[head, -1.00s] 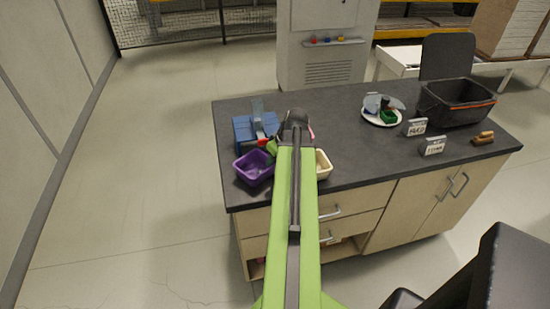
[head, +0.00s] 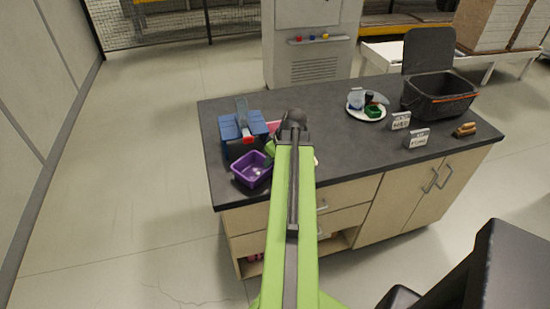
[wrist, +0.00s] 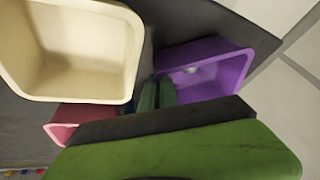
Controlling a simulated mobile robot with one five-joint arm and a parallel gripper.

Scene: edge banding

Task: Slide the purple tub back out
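The purple tub (head: 246,173) sits on the dark worktop by its front left edge, with a small pale thing inside. It also shows in the wrist view (wrist: 225,72). My gripper's fingers (wrist: 157,94) are close together at the tub's near left rim and appear shut on its wall; the exact contact is partly hidden. In the head view my green arm hides most of the gripper. A cream tub (wrist: 85,45) stands to the left in the wrist view, and a pink tub (wrist: 62,122) shows below it, partly covered by my gripper.
A blue box (head: 238,142) with a grey and red tool stands just behind the purple tub. A white plate (head: 358,113) with items, two label cards (head: 418,138), a black bin (head: 440,95) and brown pieces (head: 465,129) lie to the right. The worktop's middle is clear.

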